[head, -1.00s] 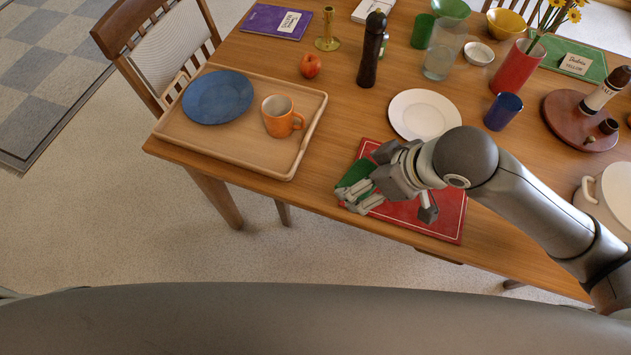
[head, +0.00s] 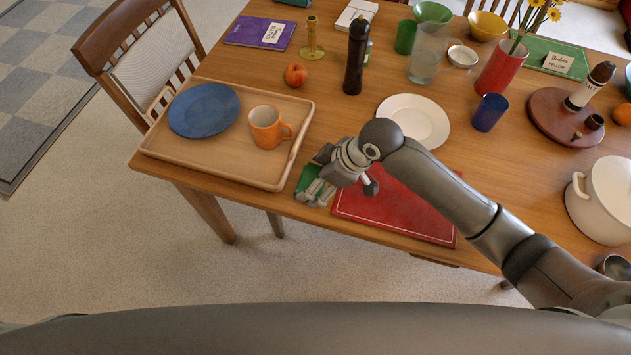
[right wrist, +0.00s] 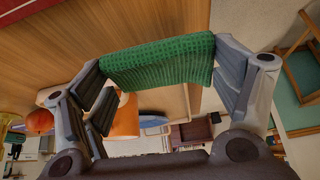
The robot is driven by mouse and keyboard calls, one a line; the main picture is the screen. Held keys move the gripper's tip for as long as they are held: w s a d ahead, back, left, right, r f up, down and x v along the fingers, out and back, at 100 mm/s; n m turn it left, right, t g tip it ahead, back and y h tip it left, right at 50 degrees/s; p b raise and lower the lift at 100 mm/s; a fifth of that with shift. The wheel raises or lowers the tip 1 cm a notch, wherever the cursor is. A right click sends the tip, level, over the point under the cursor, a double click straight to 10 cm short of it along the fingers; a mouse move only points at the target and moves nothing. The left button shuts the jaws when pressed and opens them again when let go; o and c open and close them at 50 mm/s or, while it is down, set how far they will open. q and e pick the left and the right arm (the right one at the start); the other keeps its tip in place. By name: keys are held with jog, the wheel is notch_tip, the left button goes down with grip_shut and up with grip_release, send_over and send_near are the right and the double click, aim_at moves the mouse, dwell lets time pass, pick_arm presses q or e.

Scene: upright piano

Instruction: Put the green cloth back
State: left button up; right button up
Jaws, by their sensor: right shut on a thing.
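The green cloth (head: 308,178) is in the grip of my right gripper (head: 318,188), between the wooden tray and the red placemat near the table's front edge. Most of the cloth is hidden behind the gripper in the head view. In the right wrist view the cloth (right wrist: 158,63) is a folded, textured green piece spanning between the fingers of my right gripper (right wrist: 165,85). Whether it touches the table is hard to tell. My left gripper is not in view.
The wooden tray (head: 222,168) holds a blue plate (head: 204,109) and an orange mug (head: 268,127). The red placemat (head: 405,212) lies right of the gripper and is bare. A white plate (head: 414,120), dark pepper mill (head: 356,58) and blue cup (head: 488,112) stand behind it.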

jog(key=shift+w+a+f, duration=0.2)
jog(key=shift+w+f, duration=0.5)
jog(key=shift+f, duration=0.2)
notch_tip(320, 180, down, 3)
jog(key=shift+w+f+p, duration=0.1)
jog(key=shift+p, duration=0.25)
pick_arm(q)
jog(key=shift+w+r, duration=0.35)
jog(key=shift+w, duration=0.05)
pick_arm(e)
jog(key=shift+f, duration=0.1)
jog(key=o, duration=1)
jog(key=shift+f, duration=0.1)
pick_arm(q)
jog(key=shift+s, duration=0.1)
pick_arm(e)
jog(key=shift+o, duration=0.2)
